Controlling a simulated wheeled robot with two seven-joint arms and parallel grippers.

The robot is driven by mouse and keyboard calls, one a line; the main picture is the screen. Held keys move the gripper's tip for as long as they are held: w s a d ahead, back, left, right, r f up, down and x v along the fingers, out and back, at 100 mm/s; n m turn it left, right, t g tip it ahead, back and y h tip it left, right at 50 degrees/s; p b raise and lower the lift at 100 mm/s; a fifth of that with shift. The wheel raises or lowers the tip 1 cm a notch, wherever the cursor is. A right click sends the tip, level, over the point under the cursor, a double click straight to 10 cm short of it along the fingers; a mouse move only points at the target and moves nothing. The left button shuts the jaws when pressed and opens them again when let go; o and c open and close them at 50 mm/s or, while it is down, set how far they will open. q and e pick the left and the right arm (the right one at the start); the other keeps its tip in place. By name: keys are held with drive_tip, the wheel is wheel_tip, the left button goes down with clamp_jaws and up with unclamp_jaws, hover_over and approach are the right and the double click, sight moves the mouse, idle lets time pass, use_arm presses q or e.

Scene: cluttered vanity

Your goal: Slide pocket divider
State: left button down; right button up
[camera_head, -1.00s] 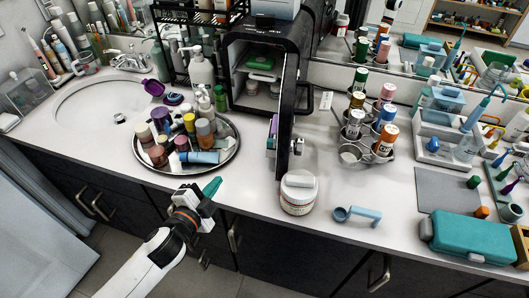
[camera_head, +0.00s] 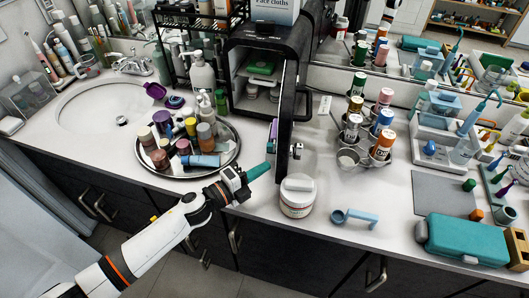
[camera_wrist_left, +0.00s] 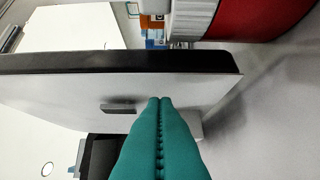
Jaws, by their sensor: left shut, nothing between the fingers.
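In the left wrist view the shut fingertips (camera_wrist_left: 160,102) point at a pale panel (camera_wrist_left: 60,88) with a black edge. A small grey tab (camera_wrist_left: 118,108) sits on that panel, just left of the fingertips. I cannot tell whether the fingers touch it. A small pocket with blue and pink parts (camera_head: 272,132) shows on the door's left side. Its divider cannot be made out clearly. My right gripper is not in view.
The white jar (camera_head: 298,196) stands close right of my gripper; its red body (camera_wrist_left: 268,15) fills the wrist view's top right. A round tray (camera_head: 226,170) of bottles lies left. A blue scoop (camera_head: 354,217) and teal case (camera_head: 466,240) lie right.

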sight(271, 149)
use_arm(q)
drive_tip(key=shift+w+d, duration=0.25)
drive_tip(key=shift+w, duration=0.9)
drive_tip(key=shift+w+d, duration=0.25)
drive_tip(key=shift+w, duration=0.85)
drive_tip(key=shift+w, duration=0.75)
drive_tip(key=shift+s, duration=0.1)
